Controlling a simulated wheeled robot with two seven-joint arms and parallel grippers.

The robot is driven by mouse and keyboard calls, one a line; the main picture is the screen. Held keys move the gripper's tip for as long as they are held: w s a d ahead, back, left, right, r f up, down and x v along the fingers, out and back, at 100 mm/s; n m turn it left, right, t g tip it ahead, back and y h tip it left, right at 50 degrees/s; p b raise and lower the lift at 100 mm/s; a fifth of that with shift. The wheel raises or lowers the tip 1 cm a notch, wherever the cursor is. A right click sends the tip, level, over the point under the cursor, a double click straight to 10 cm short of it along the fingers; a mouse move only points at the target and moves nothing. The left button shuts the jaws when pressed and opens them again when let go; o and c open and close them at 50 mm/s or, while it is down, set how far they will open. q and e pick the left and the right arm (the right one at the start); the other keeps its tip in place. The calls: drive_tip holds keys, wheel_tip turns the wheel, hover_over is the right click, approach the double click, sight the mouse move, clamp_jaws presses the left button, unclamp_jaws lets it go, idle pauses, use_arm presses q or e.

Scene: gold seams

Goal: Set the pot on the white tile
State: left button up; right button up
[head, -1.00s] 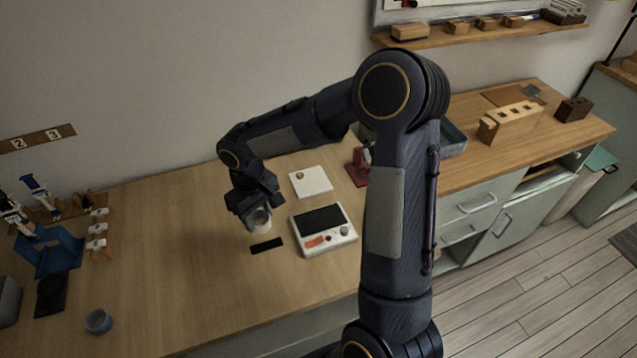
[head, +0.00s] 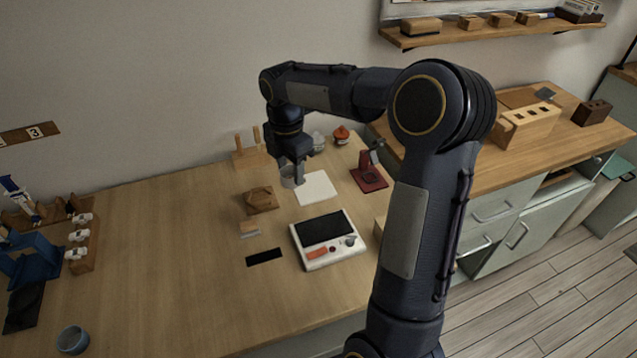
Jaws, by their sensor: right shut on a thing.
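The white tile (head: 318,189) lies flat on the wooden table, behind the white device with a dark panel. The pot (head: 288,178) is a small pale grey cup. My right gripper (head: 297,177) points down and is shut on the pot, at the tile's left back edge. Part of the pot is hidden by the gripper. I cannot tell whether the pot touches the table or hangs above it. My left gripper is out of view.
The white device (head: 328,240) stands in front of the tile and a red stand (head: 368,176) to its right. A wooden block (head: 259,200) lies left of the tile, a wooden rack (head: 250,156) behind. A blue cup (head: 72,340) stands at front left. The table's middle left is clear.

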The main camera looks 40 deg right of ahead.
drive_tip(key=w+d+f, duration=0.1)
drive_tip(key=d+f, duration=0.1)
drive_tip(key=d, duration=0.1)
drive_tip(key=w+d+f, duration=0.1)
drive_tip(key=d+f, duration=0.2)
drive_tip(key=d+f+p, duration=0.1)
drive_tip(key=d+f, duration=0.1)
drive_tip(key=d, duration=0.1)
drive_tip(key=shift+w+d+f, duration=0.5)
drive_tip(key=shift+d+f, duration=0.1)
drive_tip(key=shift+f, duration=0.75)
drive_tip(key=shift+d+f, duration=0.15)
drive_tip(key=shift+f, duration=0.8)
drive_tip(key=shift+f, duration=0.2)
drive_tip(key=o, duration=0.6)
drive_tip(key=shift+o, duration=0.3)
